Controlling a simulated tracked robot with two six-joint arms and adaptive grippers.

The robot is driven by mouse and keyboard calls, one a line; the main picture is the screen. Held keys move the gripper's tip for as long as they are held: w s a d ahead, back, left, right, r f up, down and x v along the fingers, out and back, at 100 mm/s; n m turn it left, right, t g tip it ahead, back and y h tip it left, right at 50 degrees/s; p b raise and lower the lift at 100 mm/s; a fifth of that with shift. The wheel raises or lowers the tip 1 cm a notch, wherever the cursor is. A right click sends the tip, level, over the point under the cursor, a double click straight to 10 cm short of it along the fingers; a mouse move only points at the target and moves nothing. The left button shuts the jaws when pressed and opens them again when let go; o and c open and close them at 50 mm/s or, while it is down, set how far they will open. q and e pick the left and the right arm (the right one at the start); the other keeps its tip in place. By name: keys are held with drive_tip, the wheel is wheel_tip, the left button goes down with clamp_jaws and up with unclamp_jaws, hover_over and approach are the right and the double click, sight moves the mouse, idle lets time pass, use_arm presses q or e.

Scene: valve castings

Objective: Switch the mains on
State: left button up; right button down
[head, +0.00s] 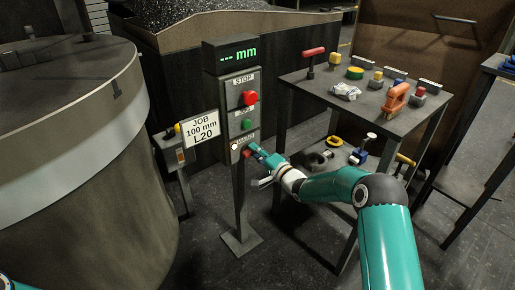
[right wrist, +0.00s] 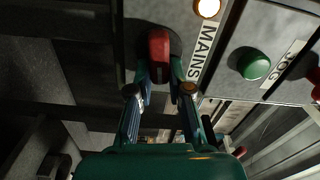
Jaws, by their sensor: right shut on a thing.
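The control post (head: 238,120) stands upright in the middle of the head view, with a red STOP button, a green JOG button and a MAINS section low on its face. The red mains switch handle (right wrist: 159,56) sits beside the MAINS label in the right wrist view. My right gripper (right wrist: 160,75) is shut on this handle, one finger on each side. In the head view my right gripper (head: 256,154) reaches the post from the right and largely hides the handle. A round lamp (right wrist: 206,8) by the MAINS label glows pale orange-white. My left gripper is out of view.
The post display (head: 238,54) shows dashes and "mm". A job sign (head: 202,130) reads "100 mm L20". A big round drum (head: 70,150) fills the left. A table (head: 365,108) with castings and tools stands right of the post, above a lower shelf with more parts.

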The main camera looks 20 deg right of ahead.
drive_tip(key=shift+d+m, duration=0.3)
drive_tip(key=shift+m, duration=0.8)
drive_tip(key=c, duration=1.2)
unclamp_jaws()
drive_tip(key=shift+w+f, duration=0.1)
drive_tip(key=shift+o, duration=0.6)
drive_tip(key=shift+f, duration=0.1)
drive_tip(key=shift+a, duration=0.15)
drive_tip(key=v, duration=1.2)
